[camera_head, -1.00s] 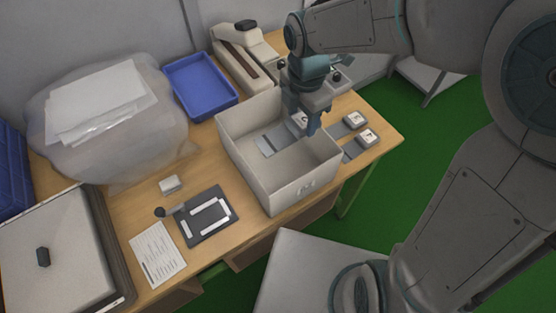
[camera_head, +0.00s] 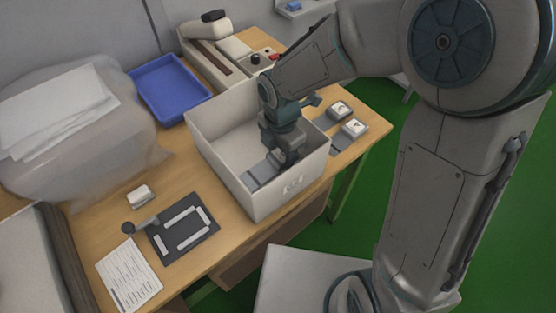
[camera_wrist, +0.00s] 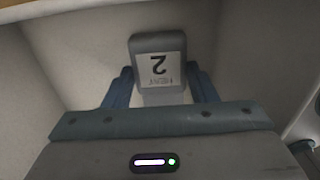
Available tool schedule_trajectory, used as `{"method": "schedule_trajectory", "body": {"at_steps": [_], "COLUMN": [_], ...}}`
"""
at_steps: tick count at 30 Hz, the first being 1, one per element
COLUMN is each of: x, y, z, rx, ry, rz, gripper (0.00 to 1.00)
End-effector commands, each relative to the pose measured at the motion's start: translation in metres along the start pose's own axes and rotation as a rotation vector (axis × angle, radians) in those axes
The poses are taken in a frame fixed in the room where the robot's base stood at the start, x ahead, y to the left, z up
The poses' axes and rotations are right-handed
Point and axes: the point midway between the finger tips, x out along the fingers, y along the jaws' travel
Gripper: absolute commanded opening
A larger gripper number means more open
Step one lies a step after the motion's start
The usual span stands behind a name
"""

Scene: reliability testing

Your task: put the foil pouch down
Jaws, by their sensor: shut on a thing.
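The foil pouch (camera_head: 260,173) is a flat grey strip with a thick block at one end. In the wrist view the pouch's block (camera_wrist: 158,62) has a white label with a 2, upside down, and sits between my fingertips. My gripper (camera_head: 284,158) is shut on the pouch and points down inside the white box (camera_head: 270,206). My gripper also shows in the wrist view (camera_wrist: 160,76). The pouch is low in the box near its front wall. I cannot tell whether it touches the box floor. The gripper hides part of the pouch.
Two similar labelled pouches, with blocks (camera_head: 340,109) and (camera_head: 354,128), lie on the table right of the box. A blue tray (camera_head: 143,73), a beige device (camera_head: 212,57), a dark panel (camera_head: 203,237) and a paper sheet (camera_head: 128,277) are around it. The box walls stand close about my gripper.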

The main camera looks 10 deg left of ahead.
Motion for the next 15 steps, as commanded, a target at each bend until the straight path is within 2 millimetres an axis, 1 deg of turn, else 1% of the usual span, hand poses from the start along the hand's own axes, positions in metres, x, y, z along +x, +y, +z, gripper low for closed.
{"method": "schedule_trajectory", "body": {"at_steps": [4, 9, 11, 15], "x": [0.013, 0.037, 0.04, 0.039], "y": [0.0, -0.001, 0.0, 0.0], "z": [0.0, -0.001, 0.0, 0.0], "rx": [0.0, -0.001, 0.0, 0.001], "ry": [0.001, 0.001, 0.0, -0.001], "rz": [-0.001, -0.002, -0.001, 0.001], "gripper": [0.3, 0.3, 0.3, 0.3]}}
